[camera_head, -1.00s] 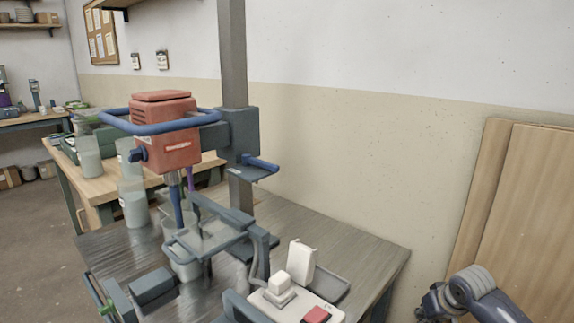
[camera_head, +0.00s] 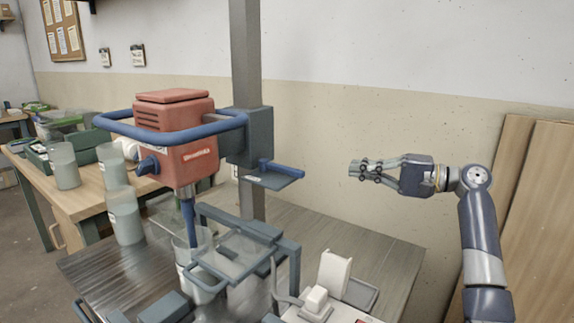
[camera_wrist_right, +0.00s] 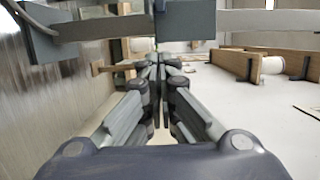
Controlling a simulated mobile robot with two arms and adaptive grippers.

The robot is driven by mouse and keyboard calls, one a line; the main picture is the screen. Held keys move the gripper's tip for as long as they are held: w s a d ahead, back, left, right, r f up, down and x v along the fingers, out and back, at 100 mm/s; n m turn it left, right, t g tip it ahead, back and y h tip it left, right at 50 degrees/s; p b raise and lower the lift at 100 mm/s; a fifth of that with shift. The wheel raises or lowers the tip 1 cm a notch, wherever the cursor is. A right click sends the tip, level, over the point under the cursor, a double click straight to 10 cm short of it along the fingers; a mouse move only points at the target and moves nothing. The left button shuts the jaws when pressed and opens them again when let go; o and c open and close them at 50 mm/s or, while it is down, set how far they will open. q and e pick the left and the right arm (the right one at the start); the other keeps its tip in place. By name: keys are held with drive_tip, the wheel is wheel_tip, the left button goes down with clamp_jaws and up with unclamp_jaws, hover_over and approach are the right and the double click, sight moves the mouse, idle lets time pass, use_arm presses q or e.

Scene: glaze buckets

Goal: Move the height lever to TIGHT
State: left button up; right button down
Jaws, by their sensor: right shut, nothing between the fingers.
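The height lever (camera_head: 284,168) is a short blue handle on the dark carriage (camera_head: 247,138) that rides the grey column. It points to the right, above a small plate (camera_head: 270,181); any lettering there is too small to read. My right gripper (camera_head: 354,169) is shut and empty. It points left at about the lever's height in the picture, with a visible gap to the right of it. In the right wrist view my fingers (camera_wrist_right: 158,66) meet at the tips. I cannot single out the lever in that view. My left gripper is not in view.
The red mixer head (camera_head: 175,140) with a blue hoop handle hangs left of the column (camera_head: 245,60). Its shaft enters a bucket (camera_head: 200,265). A white switch box (camera_head: 333,275) stands at the front. Wooden boards (camera_head: 540,200) lean behind my right arm.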

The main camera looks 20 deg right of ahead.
sight(281, 169)
drive_tip(key=shift+r, duration=0.15)
drive_tip(key=shift+s, duration=0.1)
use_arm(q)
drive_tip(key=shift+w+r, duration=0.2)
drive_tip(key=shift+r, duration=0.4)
use_arm(e)
drive_tip(key=w+a, duration=0.5)
drive_tip(key=a, duration=0.5)
drive_tip(key=shift+a, duration=0.25)
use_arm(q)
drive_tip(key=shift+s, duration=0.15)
use_arm(e)
drive_tip(key=shift+w, duration=0.1)
